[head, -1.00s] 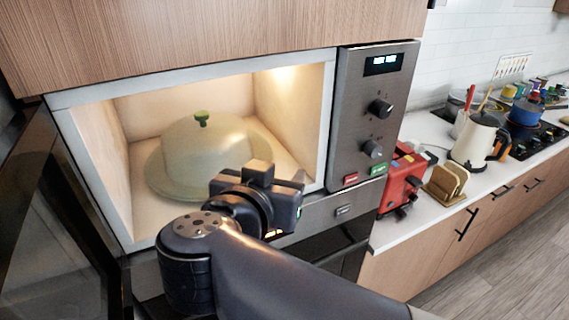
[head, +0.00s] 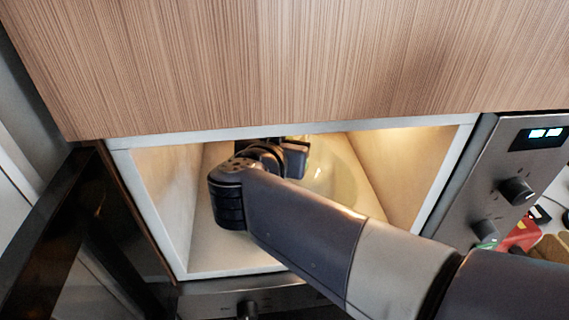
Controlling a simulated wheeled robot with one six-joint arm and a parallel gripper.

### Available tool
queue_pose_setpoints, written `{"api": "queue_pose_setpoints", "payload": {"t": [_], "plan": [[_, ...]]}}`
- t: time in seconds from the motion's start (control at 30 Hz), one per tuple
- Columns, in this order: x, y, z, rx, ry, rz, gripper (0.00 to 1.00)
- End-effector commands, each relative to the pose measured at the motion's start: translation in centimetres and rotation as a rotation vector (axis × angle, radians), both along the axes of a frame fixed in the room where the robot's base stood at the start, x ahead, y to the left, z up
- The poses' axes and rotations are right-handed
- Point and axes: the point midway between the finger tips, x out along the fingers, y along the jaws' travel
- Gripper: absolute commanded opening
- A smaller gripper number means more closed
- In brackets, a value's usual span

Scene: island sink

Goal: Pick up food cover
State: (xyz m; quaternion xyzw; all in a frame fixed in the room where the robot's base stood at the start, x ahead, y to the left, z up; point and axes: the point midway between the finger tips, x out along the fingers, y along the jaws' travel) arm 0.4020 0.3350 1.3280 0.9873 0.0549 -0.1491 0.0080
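The food cover (head: 338,180) is a pale, translucent greenish dome inside the lit microwave. Only part of its right side shows; my arm and wrist hide the rest, including the green knob seen earlier. My gripper (head: 296,155) is inside the microwave opening, over the cover's area near the top of the opening. Its fingers are hidden behind my wrist, so I cannot tell whether they are open or touch the knob.
The microwave's white frame (head: 150,215) surrounds my arm, with a wooden cabinet panel (head: 290,60) just above. The open dark door (head: 75,240) stands at the left. The control panel (head: 500,185) with knobs is at the right, with a red appliance (head: 522,235) beyond.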

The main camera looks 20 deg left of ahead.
Motion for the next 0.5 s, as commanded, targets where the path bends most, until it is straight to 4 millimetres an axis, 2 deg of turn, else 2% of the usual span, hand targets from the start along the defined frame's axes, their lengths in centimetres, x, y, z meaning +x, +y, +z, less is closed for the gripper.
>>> {"api": "queue_pose_setpoints", "payload": {"t": [0.07, 0.5], "plan": [[-0.02, 0.02, 0.00, 0.000, 0.000, 0.000, 0.51], [-0.05, 0.01, 0.01, 0.000, 0.000, 0.000, 0.16]]}}
